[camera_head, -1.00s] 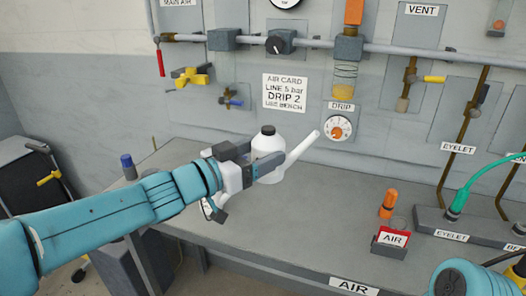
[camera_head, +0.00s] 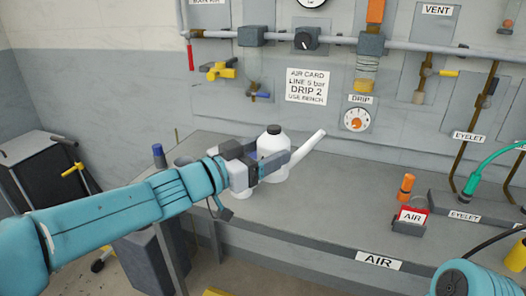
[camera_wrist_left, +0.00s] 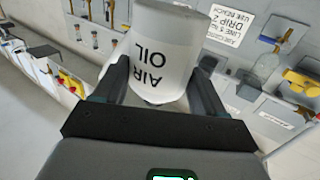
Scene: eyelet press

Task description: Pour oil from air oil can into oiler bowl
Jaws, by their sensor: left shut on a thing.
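The air oil can (camera_head: 273,148) is a white bottle with a black cap and a long white spout (camera_head: 308,146) slanting up to the right. It looks upright. My left gripper (camera_head: 268,166) is shut around its body; the wrist view shows the can's "AIR OIL" lettering (camera_wrist_left: 152,62) between the fingers (camera_wrist_left: 160,95). I cannot tell whether its base touches the bench. The oiler bowl (camera_head: 365,80), clear with amber liquid, hangs under a grey block on the wall pipe, up and right of the spout tip. My right gripper is out of view.
The "DRIP" dial (camera_head: 356,119) is below the bowl. The "AIR CARD" sign (camera_head: 306,86) is left of it. An orange-capped piece (camera_head: 406,185) and a red "AIR" holder (camera_head: 411,220) stand on the right of the bench (camera_head: 310,205). A blue-capped item (camera_head: 158,155) stands at left.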

